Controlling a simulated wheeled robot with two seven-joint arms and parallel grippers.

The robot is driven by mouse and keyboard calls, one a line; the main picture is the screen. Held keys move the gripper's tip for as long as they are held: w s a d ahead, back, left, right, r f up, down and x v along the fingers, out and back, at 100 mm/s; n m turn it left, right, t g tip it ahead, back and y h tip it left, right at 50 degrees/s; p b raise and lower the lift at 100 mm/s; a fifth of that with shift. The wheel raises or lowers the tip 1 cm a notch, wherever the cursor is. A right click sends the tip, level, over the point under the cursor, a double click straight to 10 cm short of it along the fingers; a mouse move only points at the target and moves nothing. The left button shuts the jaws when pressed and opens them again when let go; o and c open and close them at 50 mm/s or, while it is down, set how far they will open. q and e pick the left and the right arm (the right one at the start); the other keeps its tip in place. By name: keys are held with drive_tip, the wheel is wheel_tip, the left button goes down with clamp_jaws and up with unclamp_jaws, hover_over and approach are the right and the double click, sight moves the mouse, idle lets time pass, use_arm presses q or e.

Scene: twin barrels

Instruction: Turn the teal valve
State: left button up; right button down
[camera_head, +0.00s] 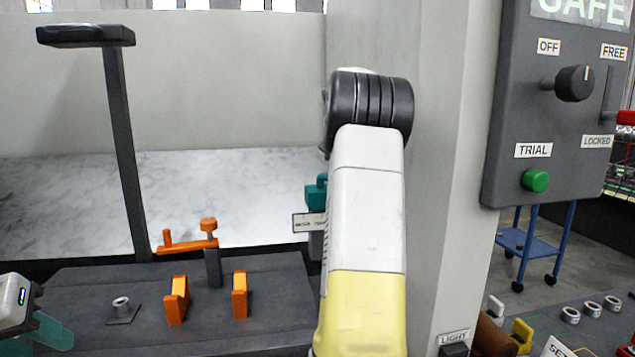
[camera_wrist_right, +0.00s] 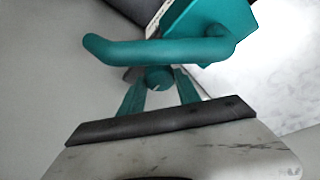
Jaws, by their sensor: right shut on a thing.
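The teal valve (camera_head: 316,194) stands at mid-picture in the head view, partly hidden behind my right arm. In the right wrist view its teal handle (camera_wrist_right: 150,50) runs across the top, joined to a teal block at upper right. My right gripper (camera_wrist_right: 160,88) has its teal fingers on either side of a round teal end of the valve and is shut on it. The head view hides this gripper behind the arm. My left gripper (camera_head: 45,335) is at the lower left edge, cut off by the frame and away from the valve.
An orange crank (camera_head: 190,244) and two orange blocks (camera_head: 177,300) stand on the dark bench (camera_head: 75,300). A dark post (camera_head: 122,150) rises at left. A grey pillar (camera_head: 440,150) and the SAFE control panel (camera_head: 555,120) are at right. A pale marbled surface (camera_head: 220,190) lies behind.

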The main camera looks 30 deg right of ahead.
drive_tip(key=n, duration=0.3)
drive_tip(key=n+t+y, duration=0.1)
drive_tip(key=n, duration=0.2)
drive_tip(key=shift+s+d+t+y, duration=0.15)
drive_tip(key=shift+d+t+y, duration=0.05)
drive_tip(key=shift+t+y, duration=0.1)
drive_tip(key=n+y, duration=0.2)
drive_tip(key=n, duration=0.4)
drive_tip(key=shift+d, duration=0.1)
idle(0.3)
drive_tip(key=c, duration=0.9)
unclamp_jaws()
drive_tip(key=shift+o, duration=0.2)
